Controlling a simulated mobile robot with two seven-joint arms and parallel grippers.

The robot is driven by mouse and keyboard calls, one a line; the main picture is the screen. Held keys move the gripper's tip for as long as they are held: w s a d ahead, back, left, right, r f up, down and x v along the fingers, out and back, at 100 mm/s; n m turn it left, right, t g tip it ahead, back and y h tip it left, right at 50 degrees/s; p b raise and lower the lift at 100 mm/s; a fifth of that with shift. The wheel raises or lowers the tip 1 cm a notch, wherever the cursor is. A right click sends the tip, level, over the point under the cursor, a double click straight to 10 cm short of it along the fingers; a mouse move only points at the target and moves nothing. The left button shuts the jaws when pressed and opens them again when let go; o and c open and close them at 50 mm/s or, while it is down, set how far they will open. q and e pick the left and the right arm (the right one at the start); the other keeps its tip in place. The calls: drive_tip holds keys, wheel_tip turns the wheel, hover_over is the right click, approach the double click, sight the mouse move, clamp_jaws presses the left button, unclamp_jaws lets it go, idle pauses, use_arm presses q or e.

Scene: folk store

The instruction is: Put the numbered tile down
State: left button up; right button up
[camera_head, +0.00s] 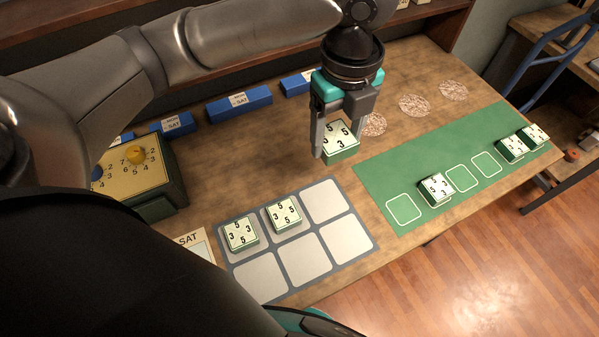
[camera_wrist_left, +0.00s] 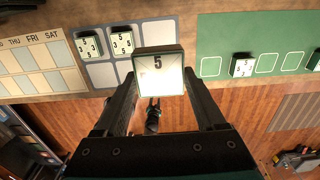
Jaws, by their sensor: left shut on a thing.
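My left gripper (camera_head: 341,141) is shut on a numbered tile (camera_head: 340,139), a green block with a cream face and black digits. It holds the tile in the air above the wooden table, between the grey grid mat and the green mat. In the left wrist view the held tile (camera_wrist_left: 158,75) sits between the fingers. Two similar tiles (camera_head: 241,233) (camera_head: 283,213) lie in the back row of the grey grid mat (camera_head: 304,287). Another tile (camera_head: 435,189) lies on the green mat (camera_head: 380,172), with two more (camera_head: 512,148) (camera_head: 536,134) at its right end.
Blue blocks (camera_head: 238,104) line the back. Several round patterned patches (camera_head: 414,105) lie behind the green mat. A card marked SAT (camera_head: 193,240) lies left of the grid. Several grid cells and outlined green squares are empty.

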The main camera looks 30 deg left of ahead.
sight(325, 203)
use_arm(q)
wheel_tip(325, 203, down, 20)
drive_tip(key=b, duration=0.4)
drive_tip(key=shift+r, duration=0.1)
drive_tip(key=o, duration=1.5)
wheel_tip(325, 203, up, 12)
drive_tip(key=p, duration=0.2)
